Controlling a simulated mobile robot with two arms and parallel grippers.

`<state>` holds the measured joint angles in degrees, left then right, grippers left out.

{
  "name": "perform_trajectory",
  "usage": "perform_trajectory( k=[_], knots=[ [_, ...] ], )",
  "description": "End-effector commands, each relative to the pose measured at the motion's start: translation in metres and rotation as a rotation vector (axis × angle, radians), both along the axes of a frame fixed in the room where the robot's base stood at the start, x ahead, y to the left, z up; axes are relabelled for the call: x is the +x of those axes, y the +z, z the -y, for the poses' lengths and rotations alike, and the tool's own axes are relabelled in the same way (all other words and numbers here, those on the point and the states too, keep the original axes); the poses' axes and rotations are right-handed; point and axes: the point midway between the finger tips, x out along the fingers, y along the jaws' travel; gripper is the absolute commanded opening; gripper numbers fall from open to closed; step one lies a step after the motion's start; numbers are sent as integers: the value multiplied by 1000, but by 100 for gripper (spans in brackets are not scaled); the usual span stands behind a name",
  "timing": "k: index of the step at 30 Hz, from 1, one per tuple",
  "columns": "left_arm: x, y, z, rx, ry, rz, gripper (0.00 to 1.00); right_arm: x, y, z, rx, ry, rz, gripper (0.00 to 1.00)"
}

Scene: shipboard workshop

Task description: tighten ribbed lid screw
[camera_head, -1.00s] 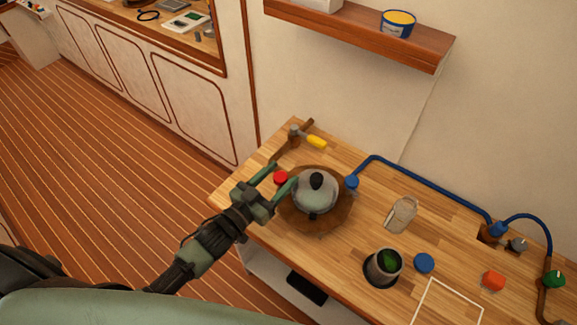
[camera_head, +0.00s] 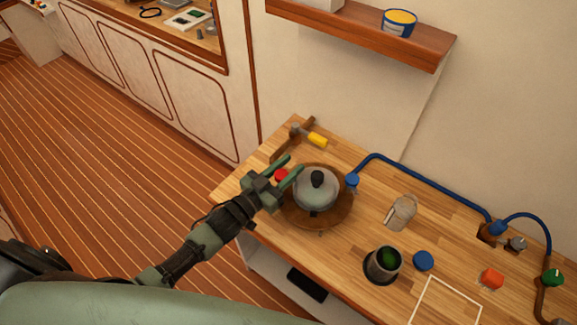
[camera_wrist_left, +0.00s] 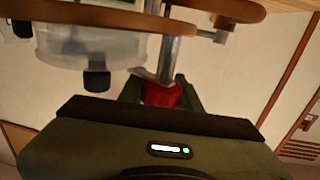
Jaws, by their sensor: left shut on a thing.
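A round grey lidded pot (camera_head: 315,190) with a black knob sits on a brown round wooden base on the bench. A red knob (camera_head: 281,174), which seems to be the lid screw, is at the pot's left side; ribs are too small to make out. My left gripper (camera_head: 282,172) has its two fingers on either side of it and is shut on it. In the left wrist view the red knob (camera_wrist_left: 160,95) sits between the fingers, below a metal bracket (camera_wrist_left: 168,58). The fingers partly hide it. My right gripper is not in view.
A blue knob (camera_head: 352,181) is at the pot's right, near a blue hose (camera_head: 430,180).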

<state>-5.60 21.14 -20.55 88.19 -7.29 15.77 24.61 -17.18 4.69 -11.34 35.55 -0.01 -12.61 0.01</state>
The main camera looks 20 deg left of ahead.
Motion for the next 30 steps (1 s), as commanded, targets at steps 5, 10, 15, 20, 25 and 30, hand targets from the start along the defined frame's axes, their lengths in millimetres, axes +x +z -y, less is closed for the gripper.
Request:
perform_trajectory(
  k=[5,10,15,20,25,30],
  knots=[
    [-1,1,2,3,-78,4,0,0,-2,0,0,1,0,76],
    [-2,1,2,0,-91,1,0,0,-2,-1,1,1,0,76],
    [-2,1,2,0,-90,1,0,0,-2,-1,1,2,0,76],
    [-2,1,2,0,-89,0,55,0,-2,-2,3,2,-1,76],
    [-2,0,2,0,-89,0,55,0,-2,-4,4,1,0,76],
    [-8,-2,-2,1,-89,-2,55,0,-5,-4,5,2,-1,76]
  ],
)
